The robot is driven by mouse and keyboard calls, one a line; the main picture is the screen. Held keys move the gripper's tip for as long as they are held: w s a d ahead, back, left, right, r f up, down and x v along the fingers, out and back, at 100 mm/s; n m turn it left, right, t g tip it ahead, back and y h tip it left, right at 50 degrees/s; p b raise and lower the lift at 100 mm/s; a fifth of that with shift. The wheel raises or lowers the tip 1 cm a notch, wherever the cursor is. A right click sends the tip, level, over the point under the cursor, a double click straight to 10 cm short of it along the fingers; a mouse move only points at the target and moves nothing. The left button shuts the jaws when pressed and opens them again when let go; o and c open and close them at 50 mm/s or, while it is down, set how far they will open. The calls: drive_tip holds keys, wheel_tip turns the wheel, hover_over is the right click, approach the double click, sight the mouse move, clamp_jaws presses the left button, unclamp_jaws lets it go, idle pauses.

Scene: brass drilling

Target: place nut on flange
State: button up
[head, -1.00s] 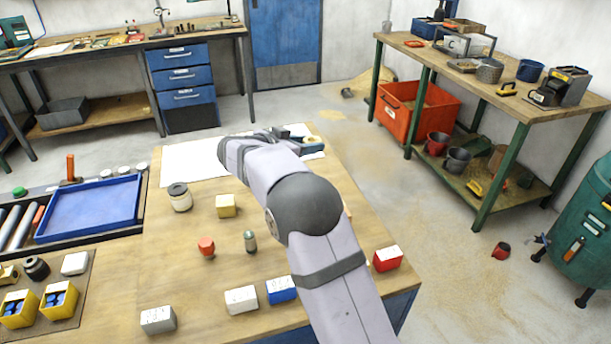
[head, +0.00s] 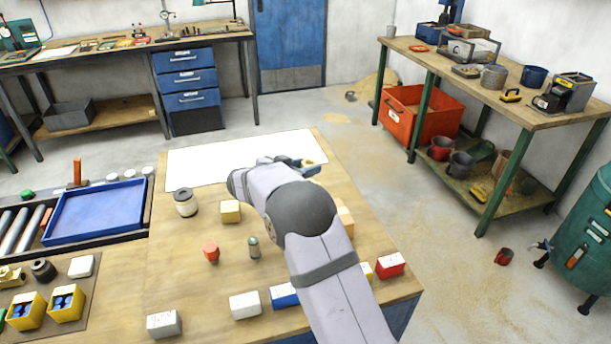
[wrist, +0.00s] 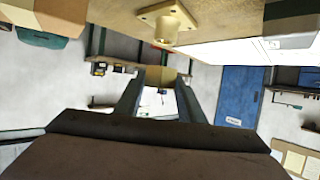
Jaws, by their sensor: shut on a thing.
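My gripper (wrist: 157,92) is shut on a brass-coloured nut (wrist: 158,74), which sits between the fingertips in the wrist view. The nut's far side and hole are not clear. The flange (wrist: 167,22), a tan square plate with a short round boss, is on the table at the top of the wrist view. The nut is apart from the flange. In the head view my gripper (head: 308,168) is over the near edge of the white sheet, mostly behind my arm. I cannot make out the flange there.
On the wooden table stand a jar (head: 186,203), a yellow block (head: 230,212), a red piece (head: 211,252), a grey-green piece (head: 254,248) and several labelled blocks along the front. A blue tray (head: 97,210) lies left. The white sheet (head: 215,165) is mostly bare.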

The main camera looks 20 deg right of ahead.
drive_tip(key=shift+f+p, duration=0.6)
drive_tip(key=shift+f, duration=1.15)
drive_tip(key=shift+f+b, duration=0.2)
drive_tip(key=shift+b, duration=0.2)
drive_tip(key=o, duration=1.4)
drive_tip(key=shift+c, duration=0.2)
drive_tip(key=shift+r+p, duration=0.15)
drive_tip(key=shift+p, duration=0.2)
drive_tip(key=shift+s+a, duration=0.1)
drive_tip(key=shift+a, duration=0.1)
drive_tip(key=b+v, duration=0.4)
drive_tip(key=v, duration=0.7)
drive_tip(key=shift+s+r+b, duration=0.15)
drive_tip(key=shift+s+b, duration=0.1)
drive_tip(key=shift+b, duration=0.15)
